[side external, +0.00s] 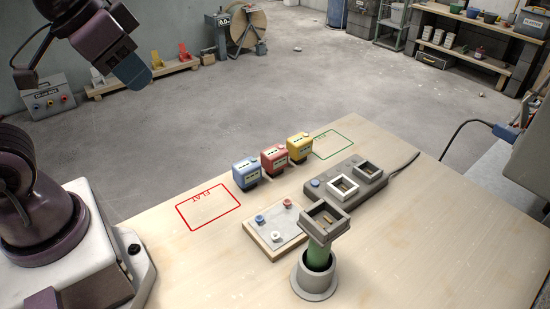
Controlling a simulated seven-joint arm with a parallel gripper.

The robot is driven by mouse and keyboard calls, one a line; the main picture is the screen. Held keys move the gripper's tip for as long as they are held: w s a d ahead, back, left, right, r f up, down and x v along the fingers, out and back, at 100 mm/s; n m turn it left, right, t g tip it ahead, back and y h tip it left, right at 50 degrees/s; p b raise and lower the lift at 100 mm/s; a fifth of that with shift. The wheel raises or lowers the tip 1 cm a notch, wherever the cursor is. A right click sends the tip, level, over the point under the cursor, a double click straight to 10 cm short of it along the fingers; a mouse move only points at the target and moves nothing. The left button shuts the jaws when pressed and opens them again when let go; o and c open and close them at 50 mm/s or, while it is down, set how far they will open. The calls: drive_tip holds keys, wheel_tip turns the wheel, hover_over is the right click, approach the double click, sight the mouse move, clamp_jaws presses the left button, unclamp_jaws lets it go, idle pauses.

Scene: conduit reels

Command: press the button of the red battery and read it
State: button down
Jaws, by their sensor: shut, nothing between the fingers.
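The red battery (274,160) stands upright on the wooden table, in the middle of a row of three. A blue battery (246,173) is on its left and a yellow battery (299,147) on its right. A small button shows on the red battery's top right. A dark strip with small lights is on its face, too small to read. My gripper (137,74) is at the upper left, well above and left of the batteries. It is shut and empty, touching nothing.
A red FLAT outline (209,206) lies left of the row, a green outline (334,142) behind right. In front are a pale board (268,234) with small knobs, a grey charger (357,184), and a green-handled tool (318,255) in a round holder. The table's left front is clear.

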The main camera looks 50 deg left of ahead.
drive_tip(key=w+f+g, duration=0.2)
drive_tip(key=w+f, duration=0.2)
drive_tip(key=f, duration=0.1)
drive_tip(key=m+t+y, duration=0.1)
drive_tip(key=m+t, duration=0.5)
drive_tip(key=m, duration=0.2)
hover_over(282, 148)
wheel_tip(282, 148, down, 12)
drive_tip(key=shift+f, duration=0.1)
drive_tip(key=shift+f, duration=4.3)
drive_tip(key=shift+f, duration=0.4)
